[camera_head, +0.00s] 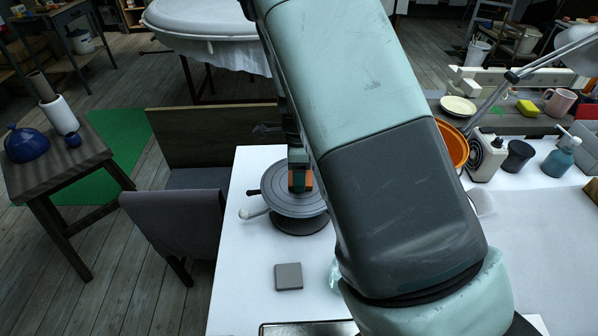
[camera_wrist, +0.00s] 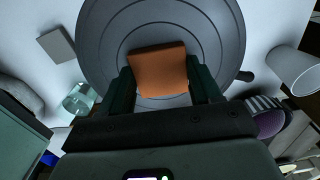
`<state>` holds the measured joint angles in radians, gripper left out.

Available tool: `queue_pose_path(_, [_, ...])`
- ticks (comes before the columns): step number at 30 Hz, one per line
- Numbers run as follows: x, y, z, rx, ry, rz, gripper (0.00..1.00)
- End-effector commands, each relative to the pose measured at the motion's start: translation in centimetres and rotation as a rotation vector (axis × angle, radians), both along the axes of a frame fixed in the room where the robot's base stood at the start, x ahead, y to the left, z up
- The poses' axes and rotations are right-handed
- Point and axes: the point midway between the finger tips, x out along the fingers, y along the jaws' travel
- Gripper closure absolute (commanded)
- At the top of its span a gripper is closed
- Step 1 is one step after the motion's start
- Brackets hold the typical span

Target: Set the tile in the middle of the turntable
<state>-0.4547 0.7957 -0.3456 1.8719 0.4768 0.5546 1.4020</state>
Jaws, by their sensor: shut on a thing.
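An orange-brown square tile (camera_wrist: 158,71) is between the two dark fingers of my gripper (camera_wrist: 162,86), which is shut on it. The tile is over the middle of the grey turntable (camera_wrist: 225,45), whose ring grooves show around it. In the head view my gripper (camera_head: 300,170) is over the turntable (camera_head: 277,200), with the tile (camera_head: 300,181) at its tip, near the centre of the disc. I cannot tell whether the tile touches the disc. My arm hides part of the turntable's right side in the head view.
A grey square tile (camera_head: 288,276) lies on the white table (camera_head: 249,295) in front of the turntable. A glassy cup (camera_wrist: 79,98) and a white cup (camera_wrist: 293,70) stand nearby. An orange bowl (camera_head: 453,143) is behind my arm.

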Motion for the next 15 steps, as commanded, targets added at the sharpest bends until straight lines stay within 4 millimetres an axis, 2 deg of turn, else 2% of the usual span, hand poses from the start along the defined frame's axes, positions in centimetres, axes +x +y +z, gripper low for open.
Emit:
queue_pose_path(3, [-0.01, -0.01, -0.29, 0.000, 0.001, 0.000, 0.69])
queue_pose_path(4, [0.00, 0.00, -0.29, 0.000, 0.000, 0.000, 0.34])
queue_pose_path(8, [-0.01, 0.00, -0.26, 0.000, 0.000, 0.000, 0.14])
queue_pose_path(9, [-0.01, 0.00, -0.26, 0.000, 0.001, 0.000, 0.11])
queue_pose_path(15, [-0.01, 0.00, -0.25, 0.000, 0.000, 0.000, 0.11])
